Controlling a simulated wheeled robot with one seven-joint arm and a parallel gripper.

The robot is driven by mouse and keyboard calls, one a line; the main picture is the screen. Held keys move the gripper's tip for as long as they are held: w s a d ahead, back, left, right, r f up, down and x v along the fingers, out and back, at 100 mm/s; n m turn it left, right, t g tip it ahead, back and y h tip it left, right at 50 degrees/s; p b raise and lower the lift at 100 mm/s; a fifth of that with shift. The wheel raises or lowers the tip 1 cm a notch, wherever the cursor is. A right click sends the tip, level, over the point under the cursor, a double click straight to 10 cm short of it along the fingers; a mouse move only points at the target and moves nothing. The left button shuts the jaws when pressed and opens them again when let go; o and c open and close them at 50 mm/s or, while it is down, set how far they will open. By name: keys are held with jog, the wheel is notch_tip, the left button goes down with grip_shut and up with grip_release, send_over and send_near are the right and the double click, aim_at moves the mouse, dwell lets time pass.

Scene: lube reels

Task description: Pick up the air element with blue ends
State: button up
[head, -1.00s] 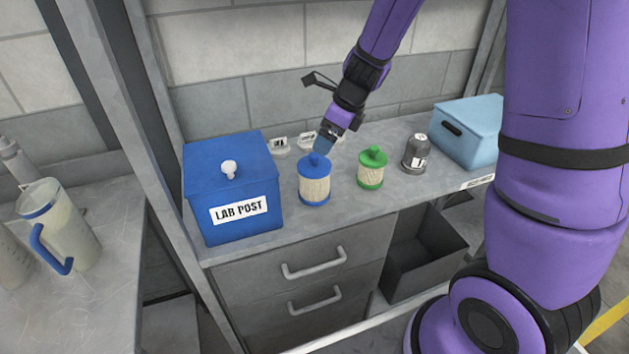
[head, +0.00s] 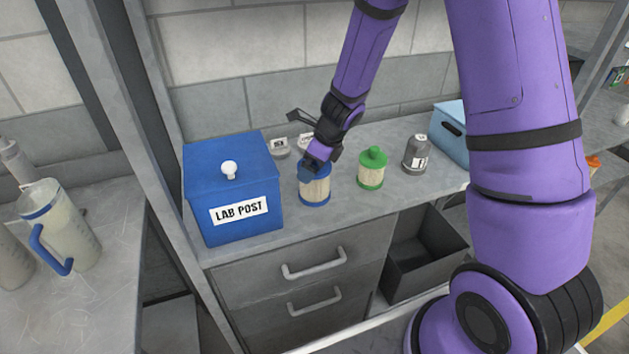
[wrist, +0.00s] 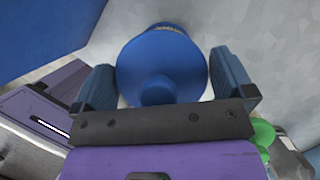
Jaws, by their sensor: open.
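The air element with blue ends (head: 315,188) stands upright on the grey bench, between the blue box and the green-ended element. It has a pale pleated body. In the wrist view its round blue top (wrist: 162,65) with a central knob lies between my two fingers. My gripper (head: 314,165) is right over its top and hides the knob in the head view. In the wrist view my gripper (wrist: 163,88) is open, with one blue finger on each side of the top. I cannot tell whether either finger touches it.
A blue LAB POST box (head: 232,190) stands close on the left. A green-ended element (head: 372,169) and a grey canister (head: 416,155) stand to the right. A light blue bin (head: 450,128) is farther right. Small labelled discs (head: 279,148) lie behind.

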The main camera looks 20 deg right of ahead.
jog(key=shift+c, duration=0.2)
jog(key=c, duration=0.8)
jog(key=shift+c, duration=0.2)
jog(key=shift+r, duration=0.1)
